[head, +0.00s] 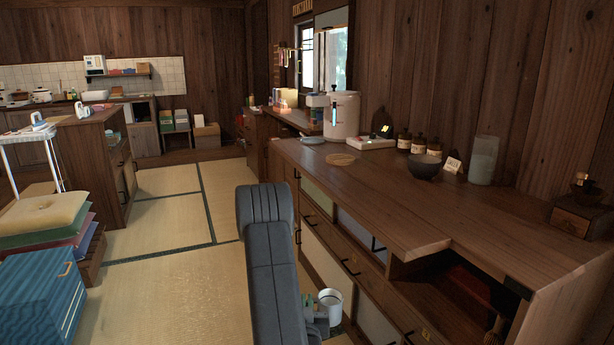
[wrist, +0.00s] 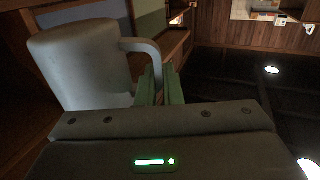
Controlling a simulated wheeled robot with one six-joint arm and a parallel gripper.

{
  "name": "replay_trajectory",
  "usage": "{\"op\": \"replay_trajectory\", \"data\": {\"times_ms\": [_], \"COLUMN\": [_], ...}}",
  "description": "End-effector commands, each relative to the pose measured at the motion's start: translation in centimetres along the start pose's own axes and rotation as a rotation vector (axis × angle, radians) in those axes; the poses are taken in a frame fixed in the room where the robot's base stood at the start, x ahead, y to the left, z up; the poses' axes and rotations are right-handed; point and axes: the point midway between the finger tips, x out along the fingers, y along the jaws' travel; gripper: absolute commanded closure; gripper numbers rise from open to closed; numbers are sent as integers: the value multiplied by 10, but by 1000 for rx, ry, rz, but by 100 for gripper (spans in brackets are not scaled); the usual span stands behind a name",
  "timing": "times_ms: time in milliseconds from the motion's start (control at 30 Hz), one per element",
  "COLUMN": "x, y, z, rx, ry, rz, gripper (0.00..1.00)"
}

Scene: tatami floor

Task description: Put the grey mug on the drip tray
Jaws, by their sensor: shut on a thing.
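The grey mug (head: 333,308) is low in front of the cabinet's drawer fronts in the head view, its open rim facing up. In the wrist view the mug (wrist: 85,65) fills the left side. My gripper (wrist: 160,85) has its green fingers shut on the mug's handle. In the head view my gripper (head: 318,304) is partly hidden behind my grey arm. A small flat grey-blue piece (head: 313,139), which may be the drip tray, lies on the counter by the white dispenser (head: 342,114); it is too small to be sure.
The wooden counter (head: 400,200) runs along the right wall above the mug. On it are a round wooden mat (head: 340,159), a dark bowl (head: 424,167), brown bottles (head: 419,144) and a glass cylinder (head: 483,160). Stacked cushions (head: 45,213) stand at left; the tatami floor (head: 180,260) between is clear.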

Motion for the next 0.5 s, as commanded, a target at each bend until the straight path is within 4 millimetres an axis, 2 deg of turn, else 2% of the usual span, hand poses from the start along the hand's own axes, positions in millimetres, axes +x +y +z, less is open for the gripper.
{"op": "replay_trajectory", "data": {"times_ms": [33,500], "x": [1,8], "y": [0,0], "z": [-20,-101], "rx": [0,0], "ry": [1,0], "rz": [0,1], "gripper": [100,100]}}
